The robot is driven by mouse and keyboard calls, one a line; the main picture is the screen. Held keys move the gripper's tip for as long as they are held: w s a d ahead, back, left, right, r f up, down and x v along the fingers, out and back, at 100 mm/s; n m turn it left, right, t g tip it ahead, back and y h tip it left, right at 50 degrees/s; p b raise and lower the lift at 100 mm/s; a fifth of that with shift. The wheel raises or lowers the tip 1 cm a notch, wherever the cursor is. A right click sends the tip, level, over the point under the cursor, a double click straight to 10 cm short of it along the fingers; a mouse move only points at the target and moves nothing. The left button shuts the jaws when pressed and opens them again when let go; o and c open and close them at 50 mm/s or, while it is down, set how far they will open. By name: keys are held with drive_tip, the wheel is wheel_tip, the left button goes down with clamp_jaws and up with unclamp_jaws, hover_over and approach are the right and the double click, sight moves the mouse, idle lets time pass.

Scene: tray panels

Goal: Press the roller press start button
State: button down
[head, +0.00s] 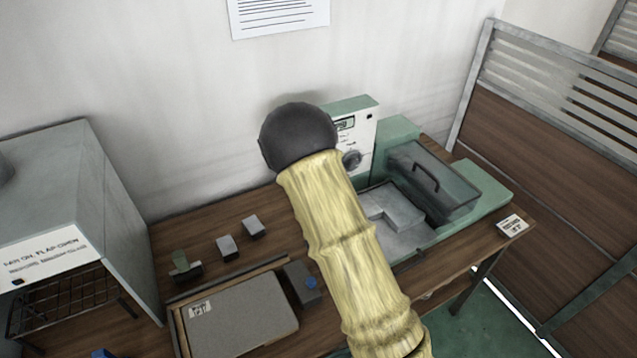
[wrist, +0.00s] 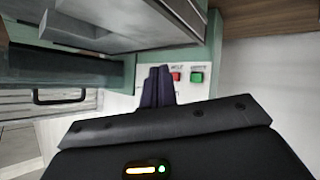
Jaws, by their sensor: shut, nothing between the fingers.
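The press is a green and white machine (head: 486,188) on the bench, with a white upright control panel (head: 366,130) at its back. In the wrist view the panel (wrist: 120,103) carries a red button (wrist: 175,77) and a green button (wrist: 197,78), each with a small label too blurred to read surely. My gripper (wrist: 158,72) is shut and empty, its dark fingertips in front of the panel just left of the red button. Whether they touch the panel cannot be told. In the head view my arm hides the gripper and the buttons.
A dark see-through lid with a handle (head: 430,180) covers part of the press. A grey flat tray panel (head: 240,318) and several small blocks lie left on the wooden bench. A grey cabinet (head: 70,190) stands at far left. A slatted partition (head: 560,140) closes the right.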

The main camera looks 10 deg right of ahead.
drive_tip(key=shift+w+d+f+n+t+h, duration=0.1)
drive_tip(key=shift+w+f+n+t+h, duration=0.2)
drive_tip(key=shift+w+f+t+h, duration=0.2)
drive_tip(key=shift+w+d+n+t+h, duration=0.1)
drive_tip(key=shift+w+n+t+h, duration=0.35)
drive_tip(key=shift+t, duration=0.45)
drive_tip(key=shift+w+a+p, duration=0.3)
drive_tip(key=shift+w, duration=0.25)
drive_tip(key=w+a, duration=0.2)
drive_tip(key=w, duration=0.5)
drive_tip(key=shift+w, duration=0.15)
drive_tip(key=shift+a, duration=0.15)
idle(0.6)
